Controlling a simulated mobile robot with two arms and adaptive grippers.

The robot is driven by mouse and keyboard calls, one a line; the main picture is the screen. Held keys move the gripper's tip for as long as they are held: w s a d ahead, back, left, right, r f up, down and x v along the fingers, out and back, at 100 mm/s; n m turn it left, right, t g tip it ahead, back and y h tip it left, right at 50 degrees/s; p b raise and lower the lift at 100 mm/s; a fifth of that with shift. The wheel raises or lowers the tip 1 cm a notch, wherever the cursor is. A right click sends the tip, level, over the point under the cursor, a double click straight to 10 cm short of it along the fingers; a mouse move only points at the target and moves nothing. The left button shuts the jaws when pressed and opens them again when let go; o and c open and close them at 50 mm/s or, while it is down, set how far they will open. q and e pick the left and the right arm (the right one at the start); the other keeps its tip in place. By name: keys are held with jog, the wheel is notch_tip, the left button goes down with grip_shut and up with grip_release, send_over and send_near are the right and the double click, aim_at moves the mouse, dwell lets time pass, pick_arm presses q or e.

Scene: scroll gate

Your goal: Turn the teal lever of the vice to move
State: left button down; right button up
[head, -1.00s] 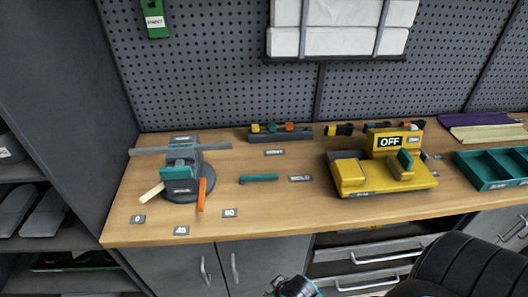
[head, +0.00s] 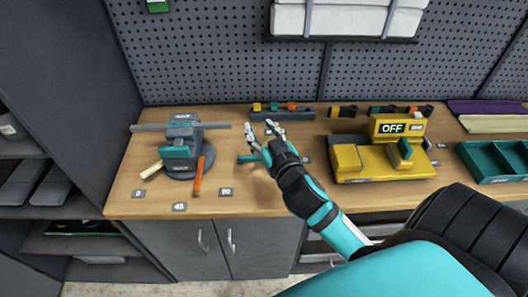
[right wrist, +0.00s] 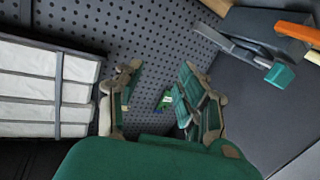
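The grey vice (head: 182,135) stands on the left of the workbench with a long grey bar across its back. A teal part (head: 176,152), which looks like the lever, is at its front; a teal end also shows in the right wrist view (right wrist: 280,74). An orange bar (head: 198,178) and a cream bar (head: 152,168) stick out below it. My right gripper (head: 262,130) is open and empty, to the right of the vice and apart from it. Its spread fingers also show in the right wrist view (right wrist: 157,95). My left gripper is out of view.
Label plates 0 (head: 139,194), 45 (head: 179,207) and 90 (head: 226,192) lie before the vice. A loose teal bar (head: 246,158) lies partly behind my right gripper. A yellow device (head: 380,165) reading OFF stands to the right. A teal tray (head: 490,168) is farther right.

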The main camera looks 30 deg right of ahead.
jog(key=w+a+r+n+t+y, duration=0.2)
jog(key=w+r+n+t+y, duration=0.25)
jog(key=r, duration=0.55)
jog(key=a+r+n+g+y, duration=0.45)
jog(key=a+n+y, duration=0.35)
jog(key=n+y, duration=0.45)
jog(key=m+g+h, duration=0.2)
jog(key=g+h, duration=0.5)
jog(key=g, duration=0.5)
send_over(257, 158)
jog(key=s+d, duration=0.2)
notch_tip(257, 158, down, 12)
jog(key=s+d+f+m+g+h, duration=0.1)
jog(key=s+d+m+g+h, duration=0.15)
jog(key=d, duration=0.35)
jog(key=shift+t+h, duration=0.25)
jog(key=p+x, duration=0.3)
jog(key=x, duration=1.4)
jog(key=shift+w, duration=0.2)
